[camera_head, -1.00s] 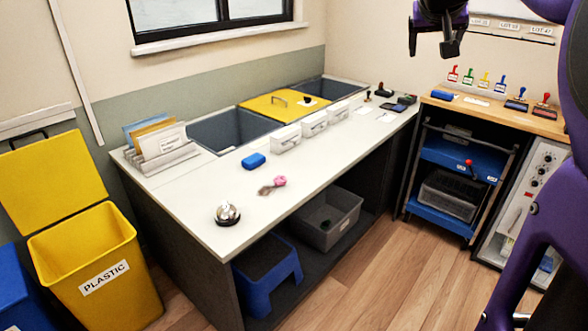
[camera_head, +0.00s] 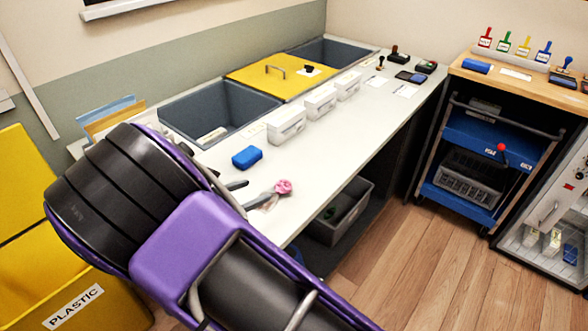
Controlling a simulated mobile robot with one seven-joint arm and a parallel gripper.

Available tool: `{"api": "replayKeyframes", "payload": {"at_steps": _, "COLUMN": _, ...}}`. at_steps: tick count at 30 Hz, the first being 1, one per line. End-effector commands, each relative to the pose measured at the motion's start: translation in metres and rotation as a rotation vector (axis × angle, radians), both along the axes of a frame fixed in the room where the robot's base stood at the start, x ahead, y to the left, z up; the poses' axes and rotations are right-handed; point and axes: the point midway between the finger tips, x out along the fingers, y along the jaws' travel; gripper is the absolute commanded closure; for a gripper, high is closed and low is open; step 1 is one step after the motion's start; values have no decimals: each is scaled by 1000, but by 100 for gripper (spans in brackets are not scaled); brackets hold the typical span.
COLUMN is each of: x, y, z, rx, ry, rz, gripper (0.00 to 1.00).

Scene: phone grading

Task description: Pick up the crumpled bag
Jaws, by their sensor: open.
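A small crumpled thing, which I take for the crumpled bag (camera_head: 283,187), lies on the white counter near its front edge. Its right end is pink; a duller part runs left toward my gripper. My gripper (camera_head: 248,194) reaches in from the left, low over the counter, with its fingers pointing right at the bag. The fingers are open. One fingertip is behind and left of the bag, the other close to its duller left end. I cannot tell whether they touch it. My arm hides the counter to the left.
A blue block (camera_head: 247,157) lies on the counter just behind my gripper. White boxes (camera_head: 287,125) stand in a row before the sunken bins and the yellow lid (camera_head: 262,86). A yellow plastic bin (camera_head: 105,300) is at lower left. The counter right of the bag is clear.

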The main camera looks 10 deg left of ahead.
Motion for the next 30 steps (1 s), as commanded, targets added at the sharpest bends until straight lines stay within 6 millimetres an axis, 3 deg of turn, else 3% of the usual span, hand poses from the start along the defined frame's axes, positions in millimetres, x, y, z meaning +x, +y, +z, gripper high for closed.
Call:
{"api": "replayKeyframes", "payload": {"at_steps": 5, "x": -3, "y": 1, "z": -21, "rx": -60, "ry": 29, "rz": 44, "gripper": 20}}
{"api": "replayKeyframes", "payload": {"at_steps": 19, "x": 76, "y": -41, "z": -57, "rx": -57, "ry": 27, "rz": 41, "gripper": 20}}
{"api": "replayKeyframes", "payload": {"at_steps": 30, "x": 98, "y": -52, "z": -67, "rx": -55, "ry": 26, "rz": 41, "gripper": 20}}
